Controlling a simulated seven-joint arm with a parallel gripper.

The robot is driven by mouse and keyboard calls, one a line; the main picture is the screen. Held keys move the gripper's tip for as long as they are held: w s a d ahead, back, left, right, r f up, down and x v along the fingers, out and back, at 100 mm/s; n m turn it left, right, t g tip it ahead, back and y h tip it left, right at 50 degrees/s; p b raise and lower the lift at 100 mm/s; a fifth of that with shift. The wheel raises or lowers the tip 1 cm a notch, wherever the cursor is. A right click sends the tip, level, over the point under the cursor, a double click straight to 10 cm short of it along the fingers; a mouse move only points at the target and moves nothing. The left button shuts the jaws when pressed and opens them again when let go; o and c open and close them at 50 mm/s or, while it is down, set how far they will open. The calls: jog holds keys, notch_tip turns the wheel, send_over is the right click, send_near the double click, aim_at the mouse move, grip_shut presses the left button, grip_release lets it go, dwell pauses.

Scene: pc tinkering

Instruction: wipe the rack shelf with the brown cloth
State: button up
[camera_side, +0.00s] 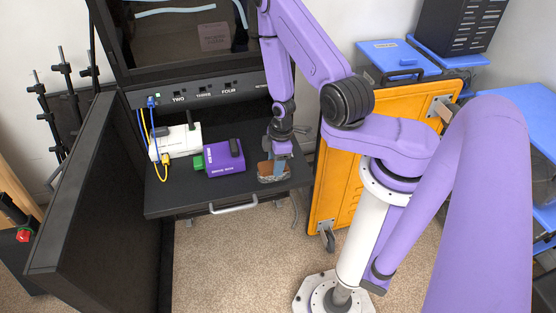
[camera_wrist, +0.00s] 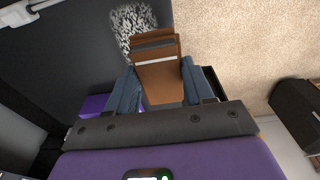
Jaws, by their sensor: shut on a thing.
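My gripper (camera_side: 279,165) is low over the right end of the black rack shelf (camera_side: 180,200). It is shut on the brown cloth (camera_side: 264,169), and the wrist view shows the cloth (camera_wrist: 158,75) between the two blue-grey fingers (camera_wrist: 160,92). A speckled white patch (camera_wrist: 130,22) lies on the dark shelf (camera_wrist: 70,60), just beyond the cloth's far edge. Whether the cloth touches the shelf is hard to tell. The fingers hide part of the cloth in the side view.
A purple box (camera_side: 226,160) with a green plug stands left of my gripper. A white box (camera_side: 178,142) with blue and yellow cables is farther left. A labelled port panel (camera_side: 200,91) runs behind. The shelf's front has a silver handle (camera_side: 233,206). An orange case (camera_side: 345,165) stands right.

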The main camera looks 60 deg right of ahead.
notch_tip(320, 180, down, 4)
jog(key=shift+f, duration=0.1)
jog(key=shift+d+f, duration=0.1)
jog(key=shift+f, duration=0.15)
jog(key=shift+w+d, duration=0.75)
jog(key=shift+w, duration=0.05)
jog(key=shift+f, duration=0.6)
jog(key=o, duration=1.4)
jog(key=c, duration=0.3)
jog(key=shift+c, duration=0.2)
jog(key=shift+r, duration=0.5)
